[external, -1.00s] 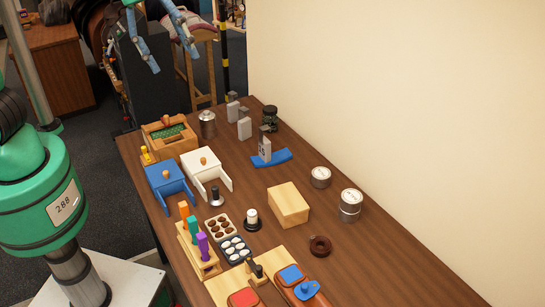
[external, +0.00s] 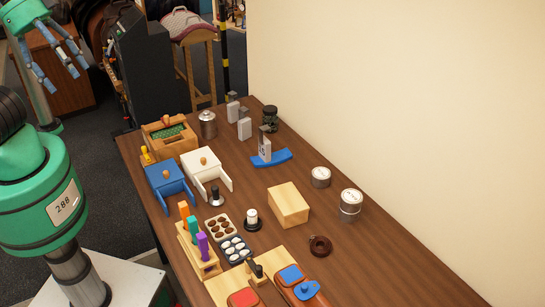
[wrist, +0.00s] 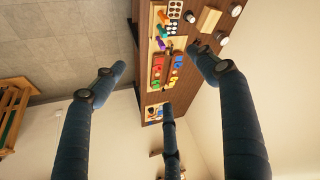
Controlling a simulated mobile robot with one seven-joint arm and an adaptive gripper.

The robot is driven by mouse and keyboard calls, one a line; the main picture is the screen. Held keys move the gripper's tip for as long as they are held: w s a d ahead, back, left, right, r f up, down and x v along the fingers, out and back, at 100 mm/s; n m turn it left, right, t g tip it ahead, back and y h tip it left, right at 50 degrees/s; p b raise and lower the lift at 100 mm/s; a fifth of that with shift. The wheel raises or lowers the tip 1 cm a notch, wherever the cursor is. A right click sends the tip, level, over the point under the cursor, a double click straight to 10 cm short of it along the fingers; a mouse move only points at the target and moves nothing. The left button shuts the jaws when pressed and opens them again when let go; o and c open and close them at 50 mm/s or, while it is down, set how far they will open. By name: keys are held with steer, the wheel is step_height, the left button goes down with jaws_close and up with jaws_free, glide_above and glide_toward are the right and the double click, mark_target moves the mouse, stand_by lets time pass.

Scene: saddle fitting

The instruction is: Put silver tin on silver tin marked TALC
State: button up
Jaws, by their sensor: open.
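A short silver tin (external: 320,177) with a pale lid stands on the right side of the table, near the wall. A taller silver piece (external: 350,205) stands nearer the camera; it looks like one tin stacked on another. The lid markings are too small to read, so I cannot tell which says TALC. Two pale round tops in the wrist view, one (wrist: 222,38) and another (wrist: 236,10), look like these tins. My gripper (external: 68,76) is open and empty, high at the upper left, far from the tins. Its spread fingers also show in the wrist view (wrist: 160,75).
A wooden block (external: 289,205) stands left of the tins, and a brown ring (external: 320,246) lies in front. Boxes, trays and a peg rack (external: 200,250) crowd the left side. Bare tabletop surrounds the tins.

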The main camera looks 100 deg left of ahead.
steer(key=s+f, duration=0.1)
steer(key=s, duration=0.1)
steer(key=shift+s+d+f, duration=0.2)
steer(key=shift+s+f, duration=0.15)
step_height(320, 180, down, 11)
steer(key=b, duration=1.1)
steer(key=shift+f, duration=0.15)
